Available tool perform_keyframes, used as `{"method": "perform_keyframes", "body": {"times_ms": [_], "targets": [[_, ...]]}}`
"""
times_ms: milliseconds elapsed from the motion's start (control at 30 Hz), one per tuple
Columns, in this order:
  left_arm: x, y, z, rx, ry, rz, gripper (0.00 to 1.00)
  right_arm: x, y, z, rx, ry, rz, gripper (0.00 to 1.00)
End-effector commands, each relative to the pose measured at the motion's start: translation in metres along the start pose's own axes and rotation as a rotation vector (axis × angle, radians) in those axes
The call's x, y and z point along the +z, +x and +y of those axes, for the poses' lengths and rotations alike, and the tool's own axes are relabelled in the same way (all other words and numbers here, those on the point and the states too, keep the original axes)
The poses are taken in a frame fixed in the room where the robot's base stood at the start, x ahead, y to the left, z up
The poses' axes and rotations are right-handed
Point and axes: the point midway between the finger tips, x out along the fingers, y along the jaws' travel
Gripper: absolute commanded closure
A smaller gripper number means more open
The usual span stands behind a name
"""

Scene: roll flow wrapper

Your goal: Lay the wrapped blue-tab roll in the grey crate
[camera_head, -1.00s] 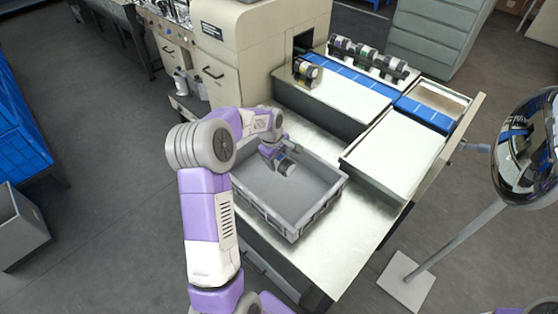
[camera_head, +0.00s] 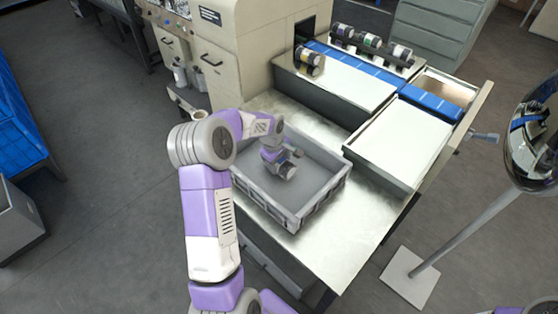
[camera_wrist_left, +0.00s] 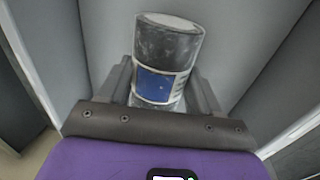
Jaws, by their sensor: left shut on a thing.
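The wrapped blue-tab roll (camera_wrist_left: 167,45) is a dull grey cylinder with a blue patch and a pale band. In the left wrist view it stands between the two fingers of my left gripper (camera_wrist_left: 163,88), which is shut on it. In the head view the left gripper (camera_head: 284,160) reaches down inside the grey crate (camera_head: 322,204), with the roll (camera_head: 288,172) low in the crate. I cannot tell whether the roll touches the crate floor. The crate sits on the metal bench and looks otherwise empty. My right gripper is not in view.
A beige machine (camera_head: 250,45) stands behind the bench (camera_head: 345,235). A blue conveyor (camera_head: 365,75) leads from it, with one roll (camera_head: 309,60) near its opening and several rolls on a rack (camera_head: 370,42) behind. A shallow tray (camera_head: 400,140) lies right of the crate. A round mirror (camera_head: 535,140) stands right.

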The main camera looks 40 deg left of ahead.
Motion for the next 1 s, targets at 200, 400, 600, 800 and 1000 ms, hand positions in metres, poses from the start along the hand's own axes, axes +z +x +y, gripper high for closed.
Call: {"method": "perform_keyframes", "body": {"times_ms": [200, 400, 600, 800, 1000], "targets": [[0.000, -0.001, 0.001, 0.002, 0.001, 0.001, 0.81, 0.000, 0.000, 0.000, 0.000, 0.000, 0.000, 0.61], [0.000, 0.003, 0.000, 0.002, 0.001, 0.001, 0.81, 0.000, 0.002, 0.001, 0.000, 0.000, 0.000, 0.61], [0.000, 0.007, -0.001, 0.002, 0.002, 0.000, 0.81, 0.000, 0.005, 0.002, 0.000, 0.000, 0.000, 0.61], [0.000, 0.011, -0.002, 0.001, 0.002, 0.001, 0.81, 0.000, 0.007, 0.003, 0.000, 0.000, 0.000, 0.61], [0.000, 0.013, -0.002, 0.001, 0.002, 0.001, 0.28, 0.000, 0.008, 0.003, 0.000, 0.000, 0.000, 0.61]]}}
